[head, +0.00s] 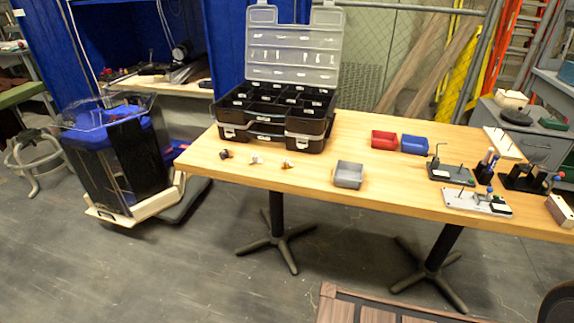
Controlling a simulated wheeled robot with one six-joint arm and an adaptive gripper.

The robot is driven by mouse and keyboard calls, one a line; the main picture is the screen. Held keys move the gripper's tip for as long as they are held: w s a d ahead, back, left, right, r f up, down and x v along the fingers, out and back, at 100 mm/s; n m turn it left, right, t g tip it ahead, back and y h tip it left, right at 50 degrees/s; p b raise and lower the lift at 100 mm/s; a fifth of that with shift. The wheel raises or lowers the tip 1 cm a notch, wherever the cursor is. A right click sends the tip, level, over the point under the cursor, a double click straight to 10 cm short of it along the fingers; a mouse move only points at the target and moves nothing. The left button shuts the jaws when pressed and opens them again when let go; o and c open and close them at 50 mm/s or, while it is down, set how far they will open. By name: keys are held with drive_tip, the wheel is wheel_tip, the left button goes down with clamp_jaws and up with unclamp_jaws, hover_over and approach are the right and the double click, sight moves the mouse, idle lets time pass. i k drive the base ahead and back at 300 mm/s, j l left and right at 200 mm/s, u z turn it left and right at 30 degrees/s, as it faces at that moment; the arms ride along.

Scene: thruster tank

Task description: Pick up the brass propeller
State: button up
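Three small propeller-like parts stand in a row on the wooden table (215,167), in front of the black organizer case (272,112). The rightmost has a brass-orange tint and looks like the brass propeller (287,165). The middle part (256,160) is whitish, and the left part (225,154) is dark. All are too small here to show much detail. My gripper is not in view.
The organizer's clear lid stands open. A grey bin (348,175) sits right of the brass propeller, with red (384,140) and blue (414,144) bins behind. Several fixtures crowd the table's right end. A tank (115,150) stands left on the floor.

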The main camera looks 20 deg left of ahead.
sight(286, 161)
drive_tip(key=j, duration=1.15)
drive_tip(key=i+j, duration=0.1)
drive_tip(key=j, duration=1)
drive_tip(key=l+u, duration=0.15)
drive_tip(key=u, duration=0.25)
drive_tip(key=l+u, duration=0.15)
drive_tip(key=u, duration=0.25)
drive_tip(key=l+u, duration=0.2)
drive_tip(key=l, duration=0.35)
drive_tip(key=k+l+u, duration=0.1)
drive_tip(key=l+u, duration=0.15)
drive_tip(key=l, duration=0.3)
drive_tip(key=k+l+u, duration=0.2)
drive_tip(key=l, duration=0.35)
drive_tip(key=k+l, duration=0.15)
drive_tip(key=l, duration=0.2)
drive_tip(key=k+l, duration=0.2)
drive_tip(key=l, duration=0.15)
drive_tip(key=k+l, duration=0.15)
drive_tip(key=l, duration=0.2)
drive_tip(key=k, duration=0.3)
